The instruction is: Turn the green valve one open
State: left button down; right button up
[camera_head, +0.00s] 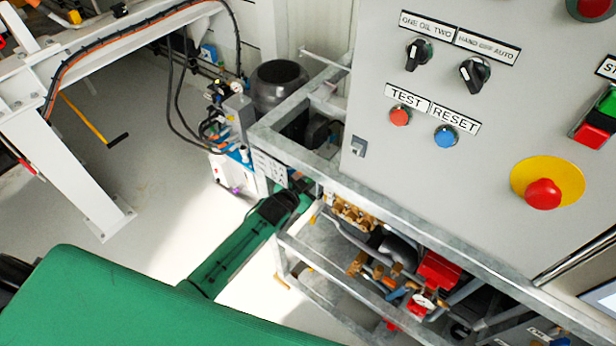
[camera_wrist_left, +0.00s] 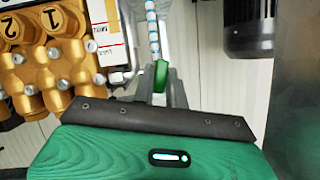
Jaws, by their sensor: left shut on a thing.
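The green valve handle (camera_wrist_left: 161,75) shows in the left wrist view, a small upright green lever at the lower end of a blue-and-white line. My left gripper (camera_wrist_left: 161,92) is shut on it, with its grey fingers on either side of the handle. In the head view my left arm comes in from the lower left, and my left gripper (camera_head: 308,187) reaches the frame under the control panel's left corner. There the gripper and the frame hide the valve. My right gripper is in neither view.
Brass pump blocks (camera_wrist_left: 50,50) marked 1 and 2 stand left of the handle; a dark motor (camera_wrist_left: 248,28) is at upper right. The grey control panel (camera_head: 420,165) and metal frame (camera_head: 375,207) border my gripper. Pale floor (camera_head: 165,195) is open to the left.

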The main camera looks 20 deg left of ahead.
pick_arm(q)
jog(key=shift+n+h+p, duration=0.4)
jog(key=shift+n+h, duration=0.1)
jog(key=shift+n, duration=0.1)
jog(key=c, duration=1.4)
grip_release()
jog(key=shift+c, duration=0.2)
jog(key=b+v, duration=0.1)
jog(key=v, duration=1.2)
jog(key=shift+s+r+b, duration=0.25)
jog(key=shift+s+b, duration=0.05)
jog(key=shift+o, duration=0.3)
jog(key=shift+a, duration=0.15)
